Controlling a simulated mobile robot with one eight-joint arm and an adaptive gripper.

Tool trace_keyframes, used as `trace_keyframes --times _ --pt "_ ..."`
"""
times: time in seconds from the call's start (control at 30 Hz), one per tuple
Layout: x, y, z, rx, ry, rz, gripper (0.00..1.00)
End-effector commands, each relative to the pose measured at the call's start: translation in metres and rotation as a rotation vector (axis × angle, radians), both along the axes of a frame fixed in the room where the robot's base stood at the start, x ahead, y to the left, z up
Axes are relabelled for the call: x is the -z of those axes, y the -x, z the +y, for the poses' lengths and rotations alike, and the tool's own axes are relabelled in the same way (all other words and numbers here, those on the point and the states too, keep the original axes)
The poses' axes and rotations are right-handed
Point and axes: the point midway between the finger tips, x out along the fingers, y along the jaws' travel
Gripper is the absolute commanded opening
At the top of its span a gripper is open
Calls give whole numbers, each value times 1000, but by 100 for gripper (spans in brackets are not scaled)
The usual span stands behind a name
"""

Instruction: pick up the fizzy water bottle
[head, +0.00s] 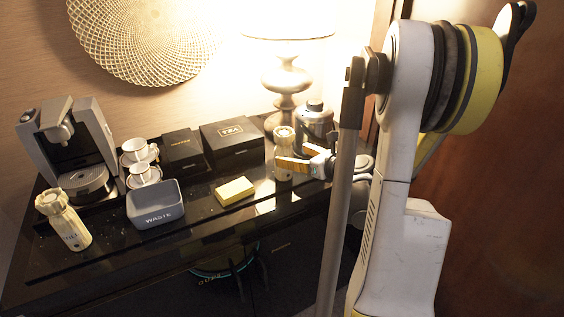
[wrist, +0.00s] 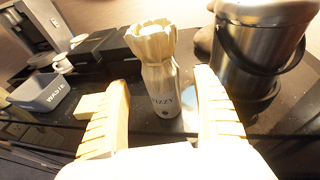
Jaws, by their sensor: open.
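The fizzy water bottle (wrist: 163,92) is pale with a ridged cap and lettering ending "IZZY". It stands upright on the dark counter in the wrist view, centred beyond and between my open fingers. In the head view the bottle (head: 284,140) stands in front of the lamp, partly hidden by my gripper (head: 293,157). My gripper (wrist: 162,88) is open, with one ribbed finger on each side of the bottle's lower part in the wrist view. I cannot tell whether either finger touches it.
A steel ice bucket (wrist: 262,50) stands close to the right of the bottle. A yellow block (head: 234,191), a grey waste bin (head: 155,212), cups, black boxes (head: 231,135) and a coffee machine (head: 62,145) lie leftward. A second, similar bottle (head: 64,222) stands far left.

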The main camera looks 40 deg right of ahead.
Motion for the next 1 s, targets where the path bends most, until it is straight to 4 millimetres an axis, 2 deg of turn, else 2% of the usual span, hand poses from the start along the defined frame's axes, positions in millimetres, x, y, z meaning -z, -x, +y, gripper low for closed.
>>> trace_keyframes --times 0.33,0.57,0.6,0.67,0.8,1.0 --pt "15 -45 -2 -3 1 0 78" --pt "14 -49 -3 -1 2 1 78" --pt "14 -49 -3 -1 2 0 73" --pt "13 -49 -3 -1 2 0 55" --pt "13 -49 -3 -1 2 0 12" --pt "13 -49 -3 0 1 0 10"
